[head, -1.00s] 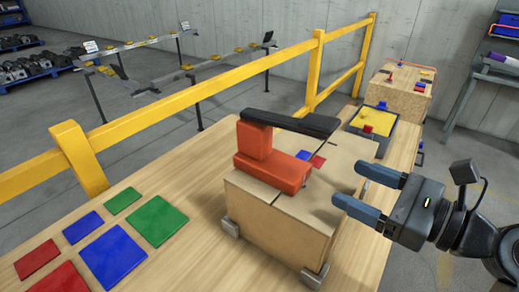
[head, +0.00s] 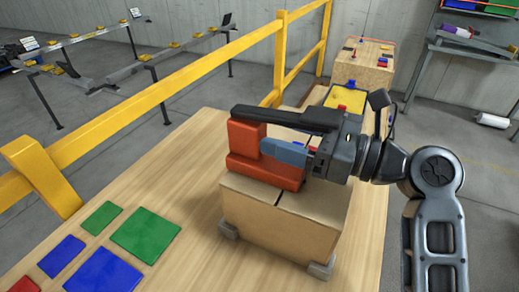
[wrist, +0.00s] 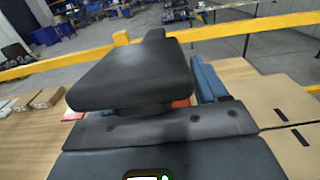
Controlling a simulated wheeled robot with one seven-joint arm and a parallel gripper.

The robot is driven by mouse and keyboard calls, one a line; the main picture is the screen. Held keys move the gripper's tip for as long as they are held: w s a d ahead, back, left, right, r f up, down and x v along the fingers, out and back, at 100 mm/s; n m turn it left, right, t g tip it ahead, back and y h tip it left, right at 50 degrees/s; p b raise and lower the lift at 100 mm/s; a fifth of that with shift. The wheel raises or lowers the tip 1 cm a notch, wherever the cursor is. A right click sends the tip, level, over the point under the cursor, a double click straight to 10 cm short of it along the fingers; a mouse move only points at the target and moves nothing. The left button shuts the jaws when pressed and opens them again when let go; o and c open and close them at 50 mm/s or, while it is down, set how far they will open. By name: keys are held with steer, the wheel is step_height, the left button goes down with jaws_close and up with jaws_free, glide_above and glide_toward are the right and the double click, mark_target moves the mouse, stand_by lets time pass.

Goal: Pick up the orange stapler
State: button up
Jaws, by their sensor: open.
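The orange stapler (head: 265,170) has a red-orange base and upright block with a long black top arm (head: 285,118). It sits on a cardboard box (head: 280,215). My gripper (head: 272,147) is open at the stapler's right side, with one blue finger reaching in below the black arm, close to the orange block. The other finger is hidden in the head view. In the wrist view the black arm (wrist: 135,72) fills the middle, with a blue finger (wrist: 207,80) to its right and a little orange showing below. I cannot tell whether the fingers touch the stapler.
The box stands on a wooden table (head: 190,190) with green, blue and red flat tiles (head: 146,232) at the left. A yellow rail (head: 150,95) runs behind. A yellow-topped tray (head: 345,98) and another box (head: 362,68) lie beyond.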

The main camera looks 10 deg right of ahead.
mark_target(263, 129)
steer(key=shift+x, duration=1.6)
steer(key=shift+f, duration=0.15)
steer(key=shift+s, duration=0.1)
jaws_close()
